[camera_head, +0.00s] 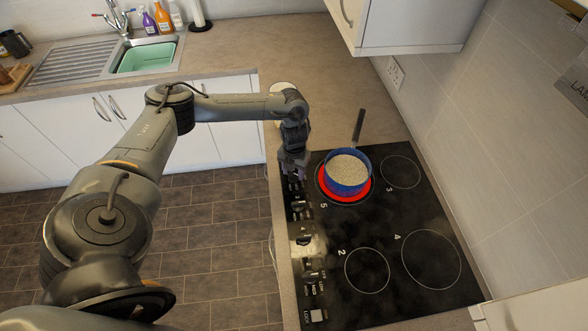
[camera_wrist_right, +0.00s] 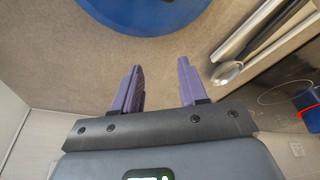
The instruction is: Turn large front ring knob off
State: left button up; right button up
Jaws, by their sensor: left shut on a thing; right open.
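The black hob (camera_head: 385,225) has a glowing red ring (camera_head: 323,186) marked 5, with a blue pot (camera_head: 347,187) of pale grains on it. The control panel (camera_head: 303,215) runs along the hob's left edge and carries several dark knobs. My left gripper (camera_head: 295,174) points down at the far end of this panel, beside the glowing ring. It is shut on a knob there, which its fingers mostly hide. My right gripper (camera_wrist_right: 158,75) is open and empty in the right wrist view; no knob is between its purple fingers.
The pot's dark handle (camera_head: 359,125) points to the back. A blue round object (camera_wrist_right: 145,10) and metal utensils (camera_wrist_right: 250,45) lie beyond my right fingers. A white wall cabinet (camera_head: 415,25) hangs above the back counter.

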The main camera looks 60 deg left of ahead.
pick_arm(q)
jog(key=n+p, duration=0.1)
jog(key=n, duration=0.1)
jog(key=n+p, duration=0.1)
jog(key=shift+r+n, duration=0.2)
jog(key=shift+n, duration=0.2)
jog(key=shift+f+n+p, duration=0.1)
jog(key=shift+n+p, duration=0.9)
jog(key=shift+n, duration=0.4)
jog(key=shift+a, duration=0.1)
jog(key=o, duration=1.1)
jog(key=shift+s, duration=0.1)
jog(key=shift+c, duration=0.2)
